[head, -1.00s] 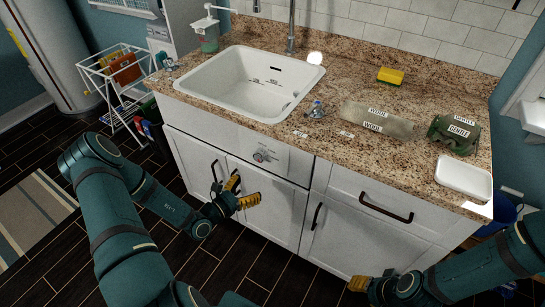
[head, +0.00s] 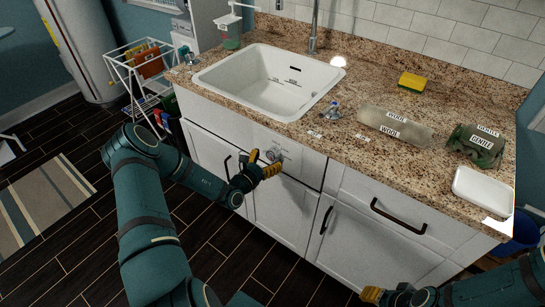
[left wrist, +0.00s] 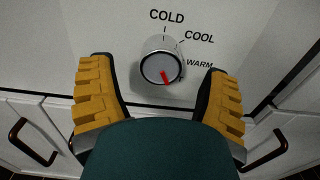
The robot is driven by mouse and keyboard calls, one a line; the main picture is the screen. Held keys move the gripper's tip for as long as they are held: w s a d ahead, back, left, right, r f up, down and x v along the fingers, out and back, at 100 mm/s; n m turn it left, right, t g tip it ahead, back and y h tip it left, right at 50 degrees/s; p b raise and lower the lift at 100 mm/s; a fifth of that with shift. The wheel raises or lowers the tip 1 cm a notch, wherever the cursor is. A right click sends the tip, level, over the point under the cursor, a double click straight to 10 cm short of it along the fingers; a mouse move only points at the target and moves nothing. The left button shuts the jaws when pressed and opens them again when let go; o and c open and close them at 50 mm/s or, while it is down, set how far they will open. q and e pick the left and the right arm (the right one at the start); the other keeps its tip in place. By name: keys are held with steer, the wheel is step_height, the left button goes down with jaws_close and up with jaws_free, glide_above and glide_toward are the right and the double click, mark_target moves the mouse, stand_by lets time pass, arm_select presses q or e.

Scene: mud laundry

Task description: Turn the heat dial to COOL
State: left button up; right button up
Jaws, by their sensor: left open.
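The heat dial (head: 274,154) is a round silver knob on the white front panel below the sink. In the left wrist view the dial (left wrist: 158,66) has a red pointer aimed down and slightly right, away from the printed words COLD, COOL and WARM around its top and right. My left gripper (head: 259,166) is at the panel close to the dial. Its yellow-padded fingers (left wrist: 160,82) are open, one on each side of the dial, with gaps showing between them and it. My right gripper (head: 374,296) is low at the bottom edge, partly seen, its jaws unclear.
The granite counter (head: 300,125) overhangs the panel, with the white sink (head: 270,80) set into it. Cabinet doors with dark handles (head: 398,215) lie below. A yellow sponge (head: 412,82), wrapped bundles and a white tray (head: 483,190) sit on the counter. A wire rack (head: 140,75) stands left.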

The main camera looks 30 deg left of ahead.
mark_target(270, 157)
arm_select(q)
steer(key=shift+w+d, duration=0.1)
steer(key=shift+w, duration=1.45)
steer(key=c, duration=1.2)
